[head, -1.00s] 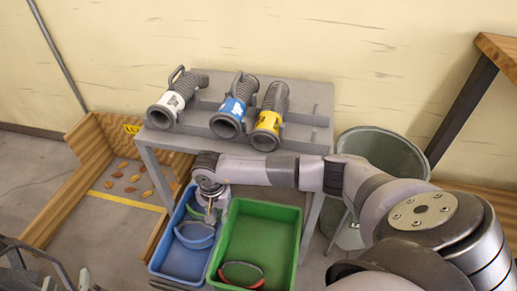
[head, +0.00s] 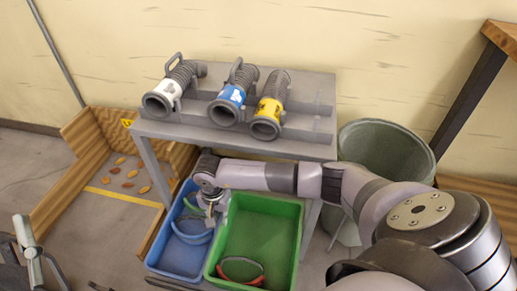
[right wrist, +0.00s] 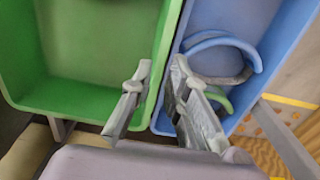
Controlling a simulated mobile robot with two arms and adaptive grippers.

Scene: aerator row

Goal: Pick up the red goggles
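The red goggles (head: 241,268) lie near the front end of the green tray (head: 226,216), a dark band with a red lower edge. They do not show in the right wrist view. My right gripper (head: 211,210) is over the wall between the blue and green trays, behind and left of the red goggles. In the right wrist view its two fingers (right wrist: 158,78) are apart with nothing between them. Part of what looks like my left gripper (head: 28,252) shows at the lower left edge; its fingers are unclear.
The blue tray (head: 163,256) holds blue goggles (right wrist: 253,50) and a green piece (right wrist: 219,99). A grey table (head: 310,149) behind carries three hose-like units. A grey-green bin (head: 385,150) stands right. A wooden-walled area (head: 70,188) with leaves lies left.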

